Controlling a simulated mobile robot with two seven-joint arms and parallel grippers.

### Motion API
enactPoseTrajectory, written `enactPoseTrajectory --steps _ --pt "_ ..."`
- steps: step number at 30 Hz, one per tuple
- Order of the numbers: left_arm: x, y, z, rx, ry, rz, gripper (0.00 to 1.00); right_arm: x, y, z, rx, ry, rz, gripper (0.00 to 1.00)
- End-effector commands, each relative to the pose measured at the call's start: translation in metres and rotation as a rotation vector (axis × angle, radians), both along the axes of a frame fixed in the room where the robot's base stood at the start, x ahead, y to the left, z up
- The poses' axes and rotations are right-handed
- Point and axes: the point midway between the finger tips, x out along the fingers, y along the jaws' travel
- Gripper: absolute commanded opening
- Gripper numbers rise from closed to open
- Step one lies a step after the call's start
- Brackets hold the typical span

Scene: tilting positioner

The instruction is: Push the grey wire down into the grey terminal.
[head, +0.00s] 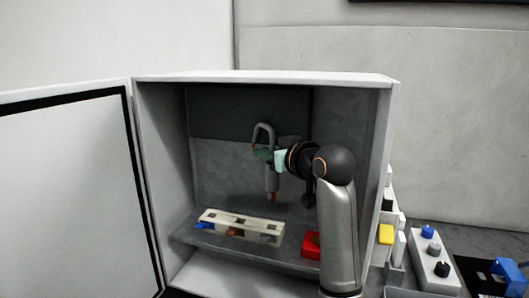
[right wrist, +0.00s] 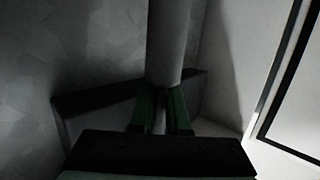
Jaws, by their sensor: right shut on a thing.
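My right gripper (head: 263,154) is inside the open cabinet, its green fingertips shut on the grey wire (head: 271,180). The wire hangs upright, with a bend above the fingertips and a copper-coloured tip at its lower end. In the right wrist view the green fingertips (right wrist: 161,112) close around the thick grey wire (right wrist: 167,45). The wire's tip is above the cream terminal strip (head: 240,219) and apart from it. The grey terminal (head: 268,239) appears at the strip's right end, beside a brown one and a blue one. My left gripper is not in view.
The cabinet's door (head: 70,190) stands open at the left; its side wall (head: 383,150) is close to my right arm. A red block (head: 311,246) lies right of the strip. Outside, a grey box with knobs (head: 432,262) and a blue object (head: 508,271) stand at the right.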

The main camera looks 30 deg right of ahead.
Motion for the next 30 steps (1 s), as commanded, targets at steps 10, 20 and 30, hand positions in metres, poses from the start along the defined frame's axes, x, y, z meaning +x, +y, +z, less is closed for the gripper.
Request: enactPoseTrajectory --steps 10,20,30 --pt "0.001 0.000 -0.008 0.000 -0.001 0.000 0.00 -0.001 0.000 -0.022 0.000 0.001 0.002 0.00" --pt "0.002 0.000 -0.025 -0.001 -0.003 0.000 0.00 -0.001 0.000 -0.050 -0.001 0.000 0.001 0.00" --pt "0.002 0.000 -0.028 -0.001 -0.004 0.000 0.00 -0.001 0.000 -0.057 -0.001 -0.001 0.002 0.00"
